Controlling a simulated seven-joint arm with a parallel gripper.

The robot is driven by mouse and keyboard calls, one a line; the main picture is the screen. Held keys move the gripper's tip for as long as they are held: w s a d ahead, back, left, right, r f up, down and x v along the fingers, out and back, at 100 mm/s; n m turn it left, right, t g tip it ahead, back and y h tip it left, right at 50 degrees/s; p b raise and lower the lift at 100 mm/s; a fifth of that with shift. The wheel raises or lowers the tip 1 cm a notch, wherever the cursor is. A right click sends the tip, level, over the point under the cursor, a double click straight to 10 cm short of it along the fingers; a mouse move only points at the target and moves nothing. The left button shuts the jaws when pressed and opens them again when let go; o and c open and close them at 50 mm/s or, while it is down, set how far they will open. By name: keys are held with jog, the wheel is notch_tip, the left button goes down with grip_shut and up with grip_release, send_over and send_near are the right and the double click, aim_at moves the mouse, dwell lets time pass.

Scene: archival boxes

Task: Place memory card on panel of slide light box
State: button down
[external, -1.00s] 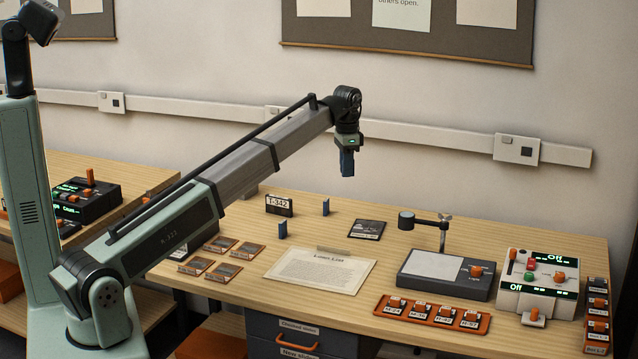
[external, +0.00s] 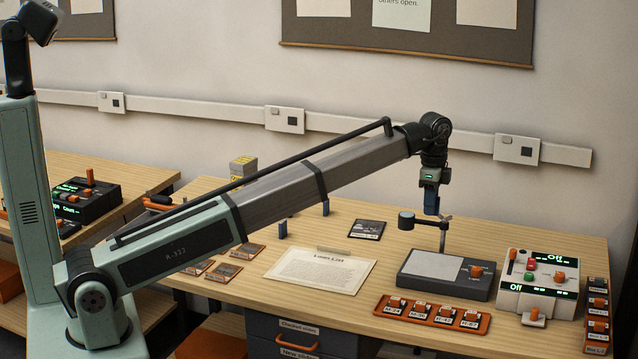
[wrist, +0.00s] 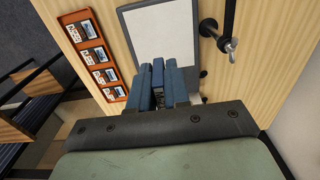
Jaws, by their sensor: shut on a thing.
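The slide light box (external: 420,288) is a dark grey box at the right front of the table, with a pale panel (external: 432,266) on top. The bare panel also shows in the wrist view (wrist: 163,38). My gripper (external: 432,208) is above and behind the light box, pointing down, apart from the panel.
A jointed stand with a round black head (external: 406,220) rises behind the light box, close to my gripper. An orange tray (external: 386,312) of labelled cards lies in front. A white control unit (external: 540,285) stands right. A printed sheet (external: 318,272) lies left.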

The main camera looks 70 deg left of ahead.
aim_at(424, 264)
jog(key=f, duration=1.4)
jog(key=shift+a+f, duration=0.2)
jog(key=shift+f, duration=0.05)
jog(key=c, duration=1.6)
grip_release()
jog(key=shift+f, duration=0.15)
jog(key=o, duration=0.5)
notch_tip(424, 264, up, 12)
jog(key=shift+r, duration=0.2)
